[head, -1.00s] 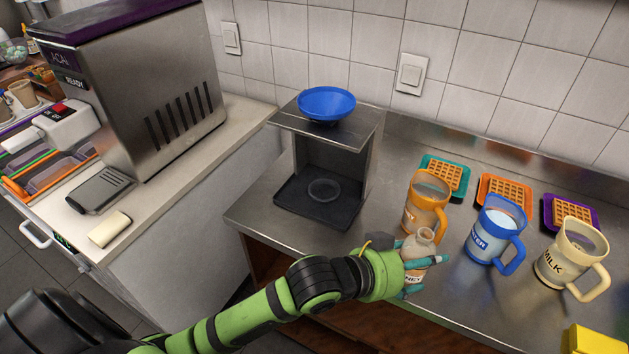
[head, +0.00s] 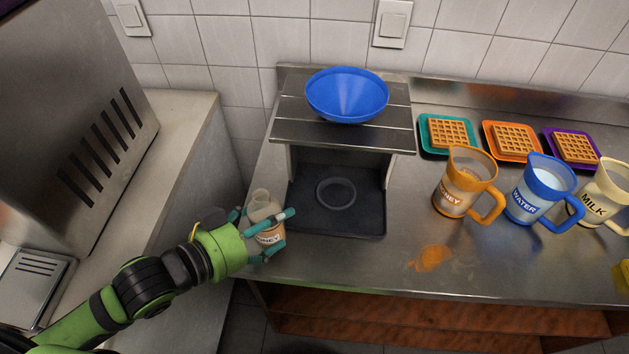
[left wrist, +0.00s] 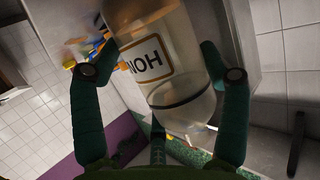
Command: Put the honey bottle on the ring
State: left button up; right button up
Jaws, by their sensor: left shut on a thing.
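My left gripper (head: 268,235) is shut on the honey bottle (head: 264,212), a clear bottle with a "HONEY" label. It holds the bottle roughly upright at the left end of the steel counter, left of the stand. The bottle (left wrist: 160,60) also shows between the green fingers in the left wrist view. The ring (head: 336,193) lies on the dark tray in the lower part of the stand and is empty. The bottle is apart from the ring, to its left and a little nearer. My right gripper is not in view.
A blue funnel (head: 347,94) sits on top of the stand (head: 290,130), above the ring. An orange honey jug (head: 463,181), a blue water jug (head: 540,188) and a milk jug (head: 608,194) stand right.

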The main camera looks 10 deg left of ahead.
pick_arm(q)
jog(key=shift+w+d+r, duration=0.15)
jog(key=shift+w+r, duration=0.05)
jog(key=shift+w, duration=0.1)
jog(key=r+p+x, duration=0.1)
jog(key=x, duration=0.4)
jog(key=r+p+x, duration=0.1)
jog(key=p+x, duration=0.1)
jog(key=x, duration=0.4)
jog(key=d+r+p+x, duration=0.1)
jog(key=p+x, duration=0.1)
jog(key=x, duration=0.4)
jog(key=shift+w+d+f, duration=0.1)
jog(key=shift+w+d, duration=0.1)
jog(key=shift+w, duration=0.2)
jog(key=shift+f, duration=0.1)
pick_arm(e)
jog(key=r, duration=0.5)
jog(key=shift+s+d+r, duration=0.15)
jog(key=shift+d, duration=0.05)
